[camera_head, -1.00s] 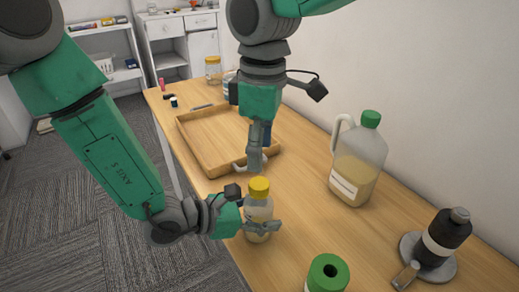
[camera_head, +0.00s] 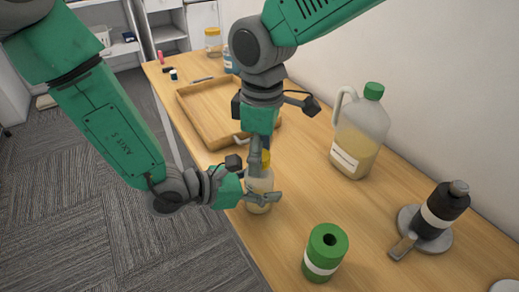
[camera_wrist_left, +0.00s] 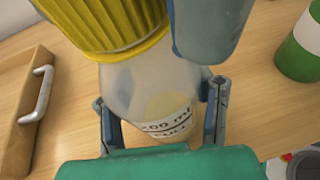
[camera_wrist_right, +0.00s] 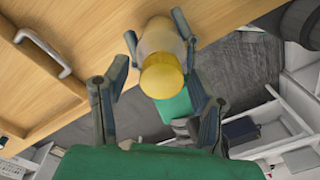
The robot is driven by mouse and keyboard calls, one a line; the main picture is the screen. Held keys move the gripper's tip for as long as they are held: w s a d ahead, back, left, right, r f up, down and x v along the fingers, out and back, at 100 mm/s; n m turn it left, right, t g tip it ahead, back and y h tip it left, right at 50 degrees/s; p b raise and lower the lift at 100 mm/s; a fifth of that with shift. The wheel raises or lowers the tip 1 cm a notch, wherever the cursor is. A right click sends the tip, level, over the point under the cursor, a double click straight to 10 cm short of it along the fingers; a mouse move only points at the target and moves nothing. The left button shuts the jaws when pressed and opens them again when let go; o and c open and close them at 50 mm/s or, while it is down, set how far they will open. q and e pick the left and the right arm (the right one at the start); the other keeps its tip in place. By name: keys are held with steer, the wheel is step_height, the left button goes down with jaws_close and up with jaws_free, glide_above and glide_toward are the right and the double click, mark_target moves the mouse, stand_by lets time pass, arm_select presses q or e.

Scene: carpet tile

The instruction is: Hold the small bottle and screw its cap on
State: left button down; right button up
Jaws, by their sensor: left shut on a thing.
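The small clear bottle (camera_head: 259,183) with pale contents stands upright at the table's left edge, its label visible in the left wrist view (camera_wrist_left: 150,95). My left gripper (camera_head: 262,198) is shut around its body. The ribbed yellow cap (camera_wrist_left: 105,22) sits on the bottle's top; I cannot tell how tightly. In the head view the cap (camera_head: 265,158) is partly hidden behind my right gripper (camera_head: 257,168). In the right wrist view the cap (camera_wrist_right: 162,76) lies beyond and between my right gripper's (camera_wrist_right: 158,108) parted fingers. One right finger shows close beside the cap in the left wrist view.
A wooden tray (camera_head: 192,112) with metal handles lies behind the bottle. A jug with a green lid (camera_head: 359,135) stands to the right. A green roll-shaped container (camera_head: 325,251) stands in front, and a dark bottle (camera_head: 440,212) on a grey disc at right.

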jaws_close()
steer(key=shift+m, duration=1.1)
steer(key=shift+o, duration=1.1)
jaws_free()
steer(key=shift+r, duration=0.1)
step_height(320, 180, up, 12)
steer(key=shift+w, duration=0.3)
steer(key=shift+d, duration=0.1)
arm_select(q)
steer(key=c, duration=0.6)
jaws_free()
